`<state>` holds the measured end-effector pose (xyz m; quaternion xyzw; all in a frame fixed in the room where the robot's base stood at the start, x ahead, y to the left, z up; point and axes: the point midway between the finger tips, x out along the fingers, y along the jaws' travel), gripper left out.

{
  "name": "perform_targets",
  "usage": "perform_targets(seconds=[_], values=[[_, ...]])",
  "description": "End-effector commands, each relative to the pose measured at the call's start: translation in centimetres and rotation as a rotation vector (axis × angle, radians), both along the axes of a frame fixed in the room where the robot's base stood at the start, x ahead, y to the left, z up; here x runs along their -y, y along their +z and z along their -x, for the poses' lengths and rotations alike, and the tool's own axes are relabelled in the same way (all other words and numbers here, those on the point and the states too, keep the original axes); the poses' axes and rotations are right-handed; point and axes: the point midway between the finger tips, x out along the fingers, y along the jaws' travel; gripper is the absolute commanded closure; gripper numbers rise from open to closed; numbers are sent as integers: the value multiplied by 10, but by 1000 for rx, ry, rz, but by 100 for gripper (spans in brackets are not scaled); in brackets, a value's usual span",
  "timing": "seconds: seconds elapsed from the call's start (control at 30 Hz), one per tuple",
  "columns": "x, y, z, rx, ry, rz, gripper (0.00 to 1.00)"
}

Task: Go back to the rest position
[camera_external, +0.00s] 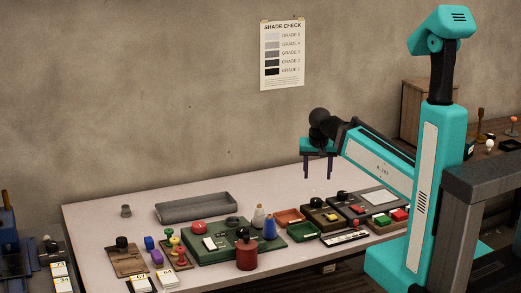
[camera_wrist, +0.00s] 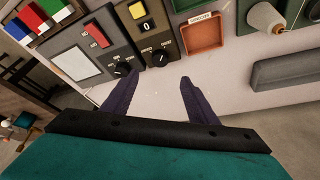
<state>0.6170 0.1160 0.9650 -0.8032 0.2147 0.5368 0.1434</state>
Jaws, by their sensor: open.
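My gripper (camera_external: 318,168) hangs above the back right part of the pale table (camera_external: 90,218) in the external view, fingers pointing down. Its two dark fingers are apart with nothing between them. In the wrist view my gripper (camera_wrist: 150,92) also shows open and empty, with bare table surface seen between and beyond the fingers. It touches nothing that I can see. No cloth shows in either view.
Control boxes with knobs (camera_external: 322,216), an orange tray (camera_external: 289,217), a green panel (camera_external: 205,250), a red canister (camera_external: 247,254) and small bottles crowd the table's front. A grey tray (camera_external: 196,207) lies further back. The table's back strip is mostly clear.

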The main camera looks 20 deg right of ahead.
Motion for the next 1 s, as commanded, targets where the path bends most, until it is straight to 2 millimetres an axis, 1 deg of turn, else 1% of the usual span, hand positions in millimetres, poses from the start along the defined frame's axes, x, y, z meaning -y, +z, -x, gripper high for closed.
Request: perform_targets(seconds=[0.17, 0.37, 1.0], values=[[1, -3, -1, 0, 0, 1, 47], [3, -13, -5, 0, -1, 0, 47], [13, -60, -22, -1, 0, 0, 47]])
